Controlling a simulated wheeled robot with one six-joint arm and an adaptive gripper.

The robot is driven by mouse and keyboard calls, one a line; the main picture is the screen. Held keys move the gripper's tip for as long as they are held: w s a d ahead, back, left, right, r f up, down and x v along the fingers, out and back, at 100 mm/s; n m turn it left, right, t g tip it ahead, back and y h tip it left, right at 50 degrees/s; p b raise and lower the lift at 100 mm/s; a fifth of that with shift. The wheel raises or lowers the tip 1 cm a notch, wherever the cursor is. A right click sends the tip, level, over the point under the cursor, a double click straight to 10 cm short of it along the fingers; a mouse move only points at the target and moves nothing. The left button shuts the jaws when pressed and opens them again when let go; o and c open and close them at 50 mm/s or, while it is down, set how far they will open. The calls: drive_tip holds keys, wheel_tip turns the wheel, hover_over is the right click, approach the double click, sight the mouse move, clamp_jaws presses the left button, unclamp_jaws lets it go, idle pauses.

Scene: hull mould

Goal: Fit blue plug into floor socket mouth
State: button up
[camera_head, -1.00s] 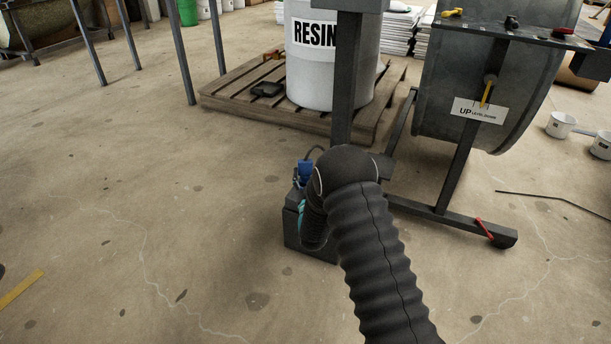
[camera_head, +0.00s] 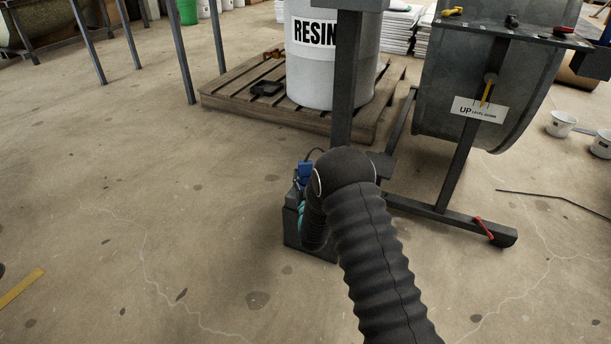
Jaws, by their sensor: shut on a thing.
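The blue plug (camera_head: 305,173) shows just left of my dark, ribbed arm, with a thin black cable looping up behind it. It is near the top of a dark grey box (camera_head: 291,229) standing on the floor by the steel post. My gripper (camera_head: 300,188) is mostly hidden by my arm; only a small part shows at the plug, and it is shut on the plug. The socket mouth cannot be made out, so I cannot tell whether the plug touches it. A teal band shows just below, beside the box.
A steel post (camera_head: 346,85) rises just behind the box. To the right stands a frame foot (camera_head: 450,217) with a red lever, under a curved grey mould (camera_head: 500,80). A pallet (camera_head: 235,104) with a resin drum (camera_head: 310,75) is behind.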

drive_tip(key=shift+f, duration=0.5)
drive_tip(key=o, duration=1.4)
drive_tip(key=shift+s, duration=0.1)
drive_tip(key=v, duration=1.2)
drive_tip(key=shift+f, duration=0.1)
